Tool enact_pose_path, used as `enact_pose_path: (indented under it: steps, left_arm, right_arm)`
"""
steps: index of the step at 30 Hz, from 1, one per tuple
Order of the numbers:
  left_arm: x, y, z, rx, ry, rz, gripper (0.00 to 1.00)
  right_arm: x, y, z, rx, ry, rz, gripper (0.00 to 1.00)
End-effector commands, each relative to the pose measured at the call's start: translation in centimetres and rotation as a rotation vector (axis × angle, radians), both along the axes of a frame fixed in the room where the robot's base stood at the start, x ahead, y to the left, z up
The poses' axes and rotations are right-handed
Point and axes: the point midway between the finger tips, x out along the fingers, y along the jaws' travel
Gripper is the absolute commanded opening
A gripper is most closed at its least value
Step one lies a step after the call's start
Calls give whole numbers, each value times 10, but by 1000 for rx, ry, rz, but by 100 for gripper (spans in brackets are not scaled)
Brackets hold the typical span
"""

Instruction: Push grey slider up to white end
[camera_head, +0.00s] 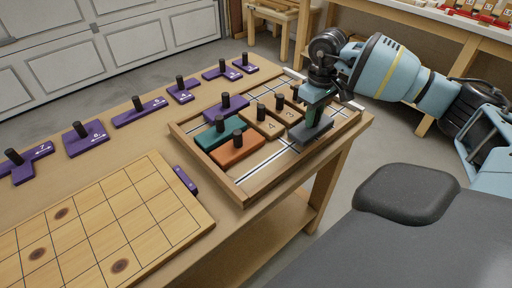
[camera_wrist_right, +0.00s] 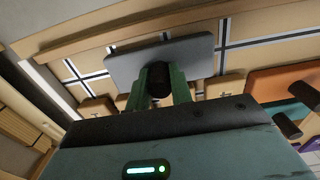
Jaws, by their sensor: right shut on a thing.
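The grey slider (camera_head: 308,134) is a flat block with a black knob, lying in the wooden tray (camera_head: 245,196) near its right side. My right gripper (camera_head: 315,112) comes down from above and its green fingers are shut on this knob. In the right wrist view the grey slider (camera_wrist_right: 200,55) lies flat under the fingers (camera_wrist_right: 160,88), with the dark knob between them. White strips (camera_head: 262,167) run across the tray floor; I cannot tell which of them marks the white end. My left gripper is not in view.
Orange (camera_head: 238,150), teal (camera_head: 215,133), purple (camera_head: 226,107) and tan (camera_head: 263,124) blocks with black knobs sit left of the grey slider. Bare tray floor lies around its near and right sides. Purple pieces (camera_head: 85,139) and a gridded board (camera_head: 100,225) lie on the bench.

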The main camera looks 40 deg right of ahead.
Motion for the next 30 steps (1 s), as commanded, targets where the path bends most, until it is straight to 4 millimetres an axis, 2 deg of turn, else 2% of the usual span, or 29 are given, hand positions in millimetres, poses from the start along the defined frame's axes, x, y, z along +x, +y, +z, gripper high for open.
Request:
enact_pose_path:
  steps: [18,28,29,30]
  left_arm:
    - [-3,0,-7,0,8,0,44]
    - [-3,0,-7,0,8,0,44]
    - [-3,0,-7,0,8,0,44]
    - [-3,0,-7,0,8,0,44]
  right_arm:
    - [2,-36,-1,-1,1,-2,9]
    - [2,-38,0,-1,0,0,9]
    - [2,-38,0,-1,0,0,26]
    - [2,-38,0,-1,0,0,31]
